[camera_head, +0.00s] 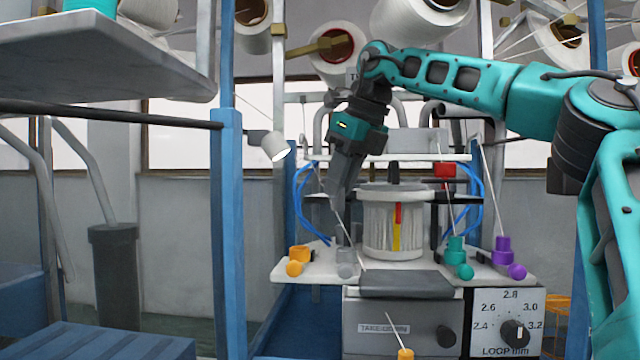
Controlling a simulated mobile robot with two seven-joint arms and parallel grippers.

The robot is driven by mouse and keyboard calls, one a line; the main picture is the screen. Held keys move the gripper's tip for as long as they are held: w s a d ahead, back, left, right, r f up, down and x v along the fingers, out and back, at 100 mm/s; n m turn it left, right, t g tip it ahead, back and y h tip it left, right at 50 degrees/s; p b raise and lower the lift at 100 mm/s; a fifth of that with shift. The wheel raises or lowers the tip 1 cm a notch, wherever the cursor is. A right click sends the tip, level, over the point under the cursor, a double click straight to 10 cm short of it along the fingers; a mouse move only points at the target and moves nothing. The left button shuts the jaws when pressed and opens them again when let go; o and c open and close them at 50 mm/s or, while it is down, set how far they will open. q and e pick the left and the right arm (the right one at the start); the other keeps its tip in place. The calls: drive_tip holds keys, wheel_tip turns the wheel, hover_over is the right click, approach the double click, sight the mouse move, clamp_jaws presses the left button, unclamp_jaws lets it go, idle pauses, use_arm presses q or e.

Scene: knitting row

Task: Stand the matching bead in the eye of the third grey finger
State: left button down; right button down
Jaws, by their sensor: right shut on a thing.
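My right gripper (340,204) points down just above a small grey finger (345,262) on the pale shelf of the machine. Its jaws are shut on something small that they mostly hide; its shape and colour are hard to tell. A thin pale line slants down past the jaw tips across the grey finger. This is the only grey finger I can make out. An orange finger (299,255) stands to its left. A teal finger (456,252) and a purple finger (503,252) stand to the right, each with a thin line rising from it. My left gripper is out of view.
A red block (445,170) sits above the teal finger. Blue posts (228,230) frame the machine. Another orange piece (405,354) shows at the bottom edge.

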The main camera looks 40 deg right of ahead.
drive_tip(key=shift+s+d+f, duration=0.15)
drive_tip(key=shift+s+f, duration=0.05)
drive_tip(key=shift+f, duration=0.7)
drive_tip(key=shift+s+d+f, duration=0.1)
drive_tip(key=shift+s+f, duration=0.15)
drive_tip(key=shift+f, duration=0.7)
drive_tip(key=shift+s+d+f, duration=0.15)
drive_tip(key=shift+s+f, duration=0.05)
drive_tip(key=shift+f, duration=0.7)
drive_tip(key=shift+f, duration=0.35)
drive_tip(key=shift+f+b, duration=0.75)
drive_tip(key=shift+f, duration=0.05)
drive_tip(key=c, duration=0.9)
unclamp_jaws()
drive_tip(key=p+v, duration=0.1)
drive_tip(key=v, duration=1.2)
drive_tip(key=shift+f, duration=0.1)
